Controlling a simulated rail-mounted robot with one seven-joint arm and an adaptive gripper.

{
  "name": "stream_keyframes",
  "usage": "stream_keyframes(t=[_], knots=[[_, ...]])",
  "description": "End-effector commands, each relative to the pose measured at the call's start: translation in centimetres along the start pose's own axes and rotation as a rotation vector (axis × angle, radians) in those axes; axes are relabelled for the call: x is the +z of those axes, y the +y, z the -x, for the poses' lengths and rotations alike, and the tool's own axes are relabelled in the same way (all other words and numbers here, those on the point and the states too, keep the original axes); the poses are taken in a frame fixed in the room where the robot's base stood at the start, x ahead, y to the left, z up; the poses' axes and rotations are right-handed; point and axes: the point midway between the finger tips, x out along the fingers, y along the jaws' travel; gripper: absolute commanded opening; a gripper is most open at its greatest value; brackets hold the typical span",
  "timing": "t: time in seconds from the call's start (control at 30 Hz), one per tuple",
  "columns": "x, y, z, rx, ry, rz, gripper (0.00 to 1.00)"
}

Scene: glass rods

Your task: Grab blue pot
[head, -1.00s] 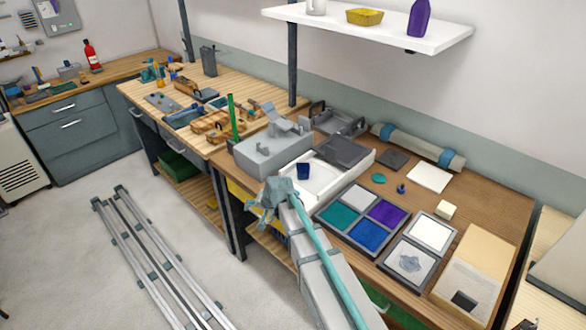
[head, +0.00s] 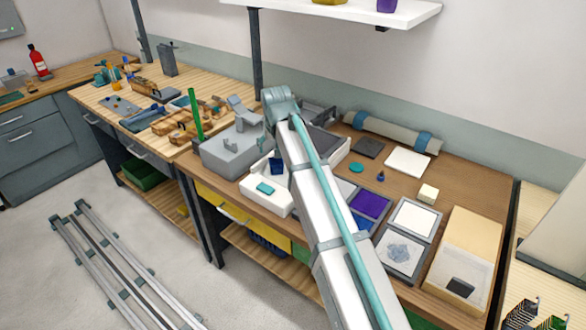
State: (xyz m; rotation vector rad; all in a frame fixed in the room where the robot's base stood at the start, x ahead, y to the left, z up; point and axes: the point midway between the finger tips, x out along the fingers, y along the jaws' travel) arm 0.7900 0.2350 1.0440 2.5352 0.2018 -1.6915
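A small dark blue pot-like object (head: 277,166) stands in the white tray (head: 283,206) near the front of the bench. A flat teal piece (head: 265,188) lies in front of it in the same tray. A smaller dark blue object (head: 381,176) stands on the bench top to the right; I cannot tell for sure which one is the pot. My gripper (head: 280,106) is at the far end of my arm, above the bench and beyond the tray in the picture. Its fingers are too small and turned away to tell whether they are open.
A grey machine (head: 225,152) stands left of the tray. Right of my arm are a colour palette (head: 372,203), a framed white panel (head: 413,219) and a tan box (head: 470,252). A grey roll with blue bands (head: 392,132) lies at the back. A shelf (head: 340,12) hangs above.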

Motion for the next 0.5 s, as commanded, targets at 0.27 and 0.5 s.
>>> stream_keyframes(t=[0.27, 0.5], knots=[[0.0, 0.0, -3.1, 0.002, -0.005, 0.001, 0.83], [-0.1, 0.1, -5.3, 0.001, -0.002, 0.001, 0.83]])
